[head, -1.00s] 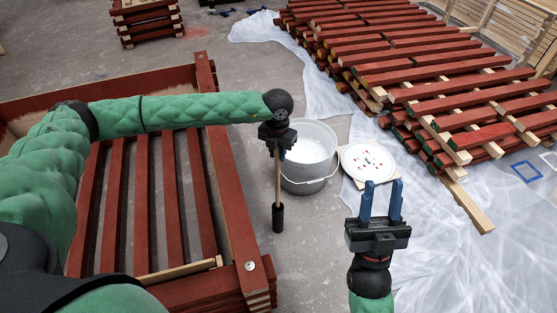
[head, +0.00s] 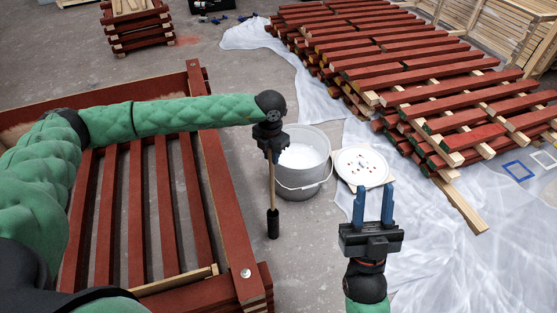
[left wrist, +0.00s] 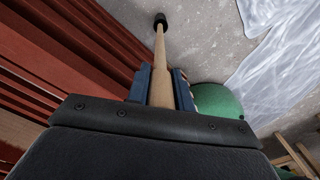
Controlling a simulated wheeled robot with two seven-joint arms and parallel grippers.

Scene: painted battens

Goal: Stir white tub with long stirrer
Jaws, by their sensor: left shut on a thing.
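The white tub (head: 300,178) stands on the floor near the centre of the head view, open, with white content inside and a wire handle across its front. My left gripper (head: 271,150) is shut on the long stirrer (head: 272,190), a wooden rod with a black end, which hangs down in front of the tub's left side, outside its opening. In the left wrist view the stirrer (left wrist: 160,60) runs between the blue fingers (left wrist: 160,88) towards its black end. My right gripper (head: 373,202) is open and empty, in front of the tub and to its right.
A round white lid (head: 360,167) with coloured spots lies right of the tub. A red slatted crate (head: 225,205) stands to the left, under my left arm. Stacked red battens (head: 400,75) lie behind on plastic sheeting (head: 440,240). Bare floor lies in front of the tub.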

